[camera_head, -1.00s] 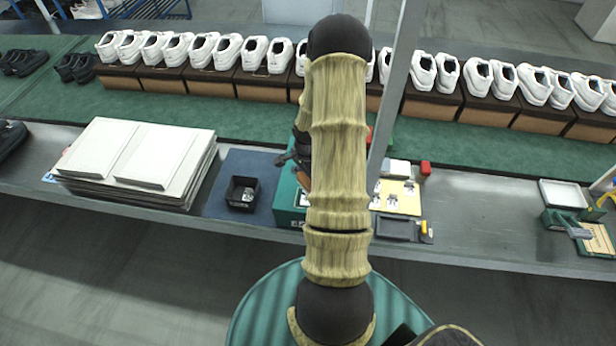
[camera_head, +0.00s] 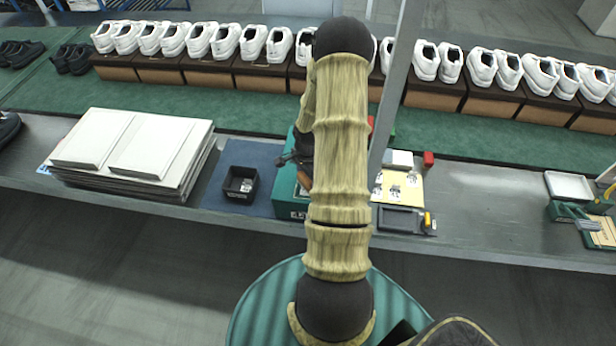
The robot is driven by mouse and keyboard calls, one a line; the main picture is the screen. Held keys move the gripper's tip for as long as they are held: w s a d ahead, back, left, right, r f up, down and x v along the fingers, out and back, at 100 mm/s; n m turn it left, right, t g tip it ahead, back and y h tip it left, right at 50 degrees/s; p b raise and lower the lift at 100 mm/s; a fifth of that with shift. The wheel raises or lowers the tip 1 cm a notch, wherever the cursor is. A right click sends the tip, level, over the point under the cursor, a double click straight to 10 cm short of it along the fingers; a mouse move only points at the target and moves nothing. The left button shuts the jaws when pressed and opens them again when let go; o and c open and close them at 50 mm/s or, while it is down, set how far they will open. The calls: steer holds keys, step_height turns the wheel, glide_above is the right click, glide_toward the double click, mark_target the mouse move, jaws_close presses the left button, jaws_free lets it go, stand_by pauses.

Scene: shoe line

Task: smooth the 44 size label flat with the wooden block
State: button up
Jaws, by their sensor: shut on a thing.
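My gripper (camera_head: 300,158) is dark and mostly hidden behind my own arm, just above a green shoe box (camera_head: 285,192). A brown piece at its lower end looks like the wooden block (camera_head: 304,179), held in the shut jaws over the box. Whether the block touches the box is hidden. A small white label (camera_head: 298,214) with dark print shows on the front face of the box, partly cut off by my arm. Its number is too small to read surely.
Left of the box are a blue mat (camera_head: 222,198), a black bin (camera_head: 241,183) and stacked pale lids (camera_head: 135,150). Right are a label card (camera_head: 405,198), a grey tray (camera_head: 400,220) and an upright post (camera_head: 398,90). White shoes (camera_head: 425,60) line the back.

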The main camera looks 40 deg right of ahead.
steer(key=shift+f+b, duration=0.75)
steer(key=shift+f, duration=0.2)
stand_by(0.5)
steer(key=shift+a, duration=0.1)
steer(key=shift+s+a+b, duration=0.75)
steer(key=shift+s+a, duration=0.55)
steer(key=shift+a, duration=0.15)
steer(key=shift+f, duration=0.15)
steer(key=shift+d, duration=0.1)
steer(key=shift+w+d+p, duration=0.55)
steer(key=shift+w+d, duration=0.75)
steer(key=shift+d, duration=0.15)
steer(key=shift+r+p, duration=2.15)
steer(key=shift+r, duration=1)
